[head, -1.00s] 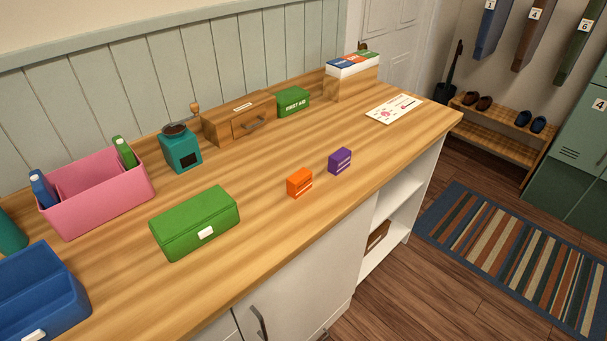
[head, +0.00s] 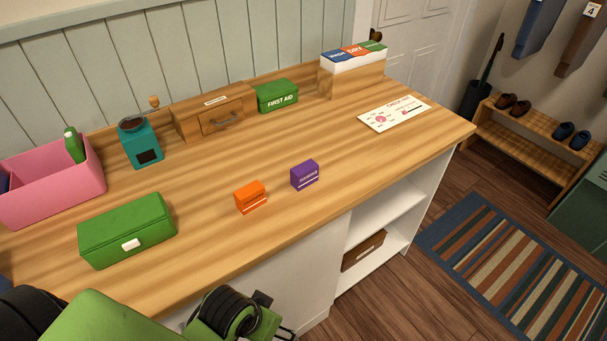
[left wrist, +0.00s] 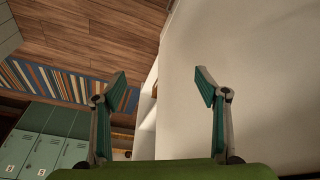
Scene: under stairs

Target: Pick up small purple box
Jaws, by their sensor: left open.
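The small purple box (head: 304,175) stands upright on the wooden counter (head: 350,150), near its front edge. A small orange box (head: 251,197) stands just left of it, with a gap between them. My left gripper (left wrist: 160,85) is open and empty in the left wrist view, facing the white counter front and the floor. In the head view, my left arm comes in at the bottom left, below the counter's front edge, with its gripper only partly in view. The purple box does not show in the left wrist view. My right gripper is not in view.
A green box (head: 128,232), pink bin (head: 55,195), teal grinder (head: 139,145), wooden drawer box (head: 213,113), first aid box (head: 277,96), card (head: 394,113) and wooden organizer (head: 352,80) are on the counter. Bare wood surrounds the purple box, apart from the orange box.

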